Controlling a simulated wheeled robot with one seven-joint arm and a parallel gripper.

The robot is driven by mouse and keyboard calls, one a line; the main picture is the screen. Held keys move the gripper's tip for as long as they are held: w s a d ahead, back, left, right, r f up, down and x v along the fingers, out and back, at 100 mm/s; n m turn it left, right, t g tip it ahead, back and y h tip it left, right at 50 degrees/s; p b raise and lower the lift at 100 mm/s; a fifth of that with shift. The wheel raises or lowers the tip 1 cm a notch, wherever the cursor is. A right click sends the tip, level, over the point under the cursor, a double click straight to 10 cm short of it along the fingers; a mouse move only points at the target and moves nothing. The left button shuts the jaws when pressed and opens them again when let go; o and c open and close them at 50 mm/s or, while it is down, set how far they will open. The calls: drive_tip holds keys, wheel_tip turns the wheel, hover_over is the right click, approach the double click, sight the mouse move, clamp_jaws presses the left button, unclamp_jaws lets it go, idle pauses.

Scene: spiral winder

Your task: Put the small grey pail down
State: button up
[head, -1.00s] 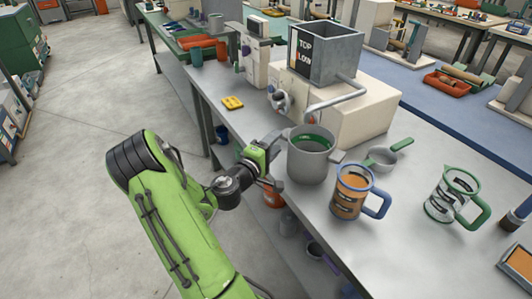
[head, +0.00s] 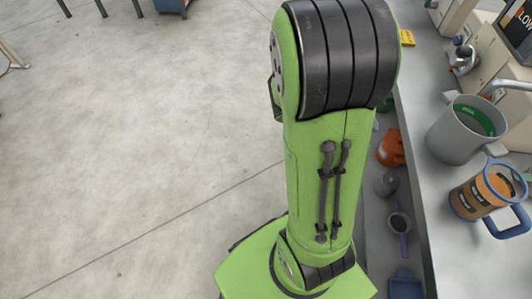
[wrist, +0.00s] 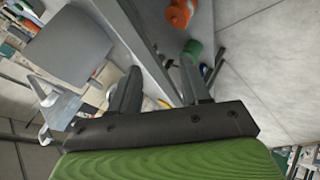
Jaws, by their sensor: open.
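The small grey pail (head: 457,135) stands upright on the grey metal bench (head: 412,130) at the right of the head view, with green showing inside its rim. A plain grey body that looks like the pail (wrist: 70,45) fills the upper left of the wrist view. My gripper (wrist: 160,90) is open in the wrist view, with nothing between its two dark fingers, and the pail is off to the left, apart from them. In the head view my green arm hides the gripper.
A mug with an orange-brown band and blue handle (head: 487,193) stands close to the pail. A pale machine (head: 490,50) with a spout is behind it. A yellow block (head: 407,38) lies near the bench edge. Orange (head: 391,148) and other containers sit on the lower shelf.

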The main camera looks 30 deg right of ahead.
drive_tip(key=w+a+r+n+t+y, duration=0.25)
drive_tip(key=w+a+t+y, duration=0.2)
drive_tip(key=a, duration=0.75)
drive_tip(key=s+a+r+n+t+y, duration=0.1)
drive_tip(key=s+a+r+n+y, duration=0.1)
drive_tip(key=a, duration=0.6)
drive_tip(key=s+a+r+n+t+y, duration=0.2)
drive_tip(key=a+r+n, duration=0.2)
drive_tip(key=a, duration=0.3)
drive_tip(key=shift+a+r+y, duration=0.35)
drive_tip(key=shift+r, duration=0.2)
drive_tip(key=shift+r+n, duration=0.1)
drive_tip(key=shift+n, duration=0.15)
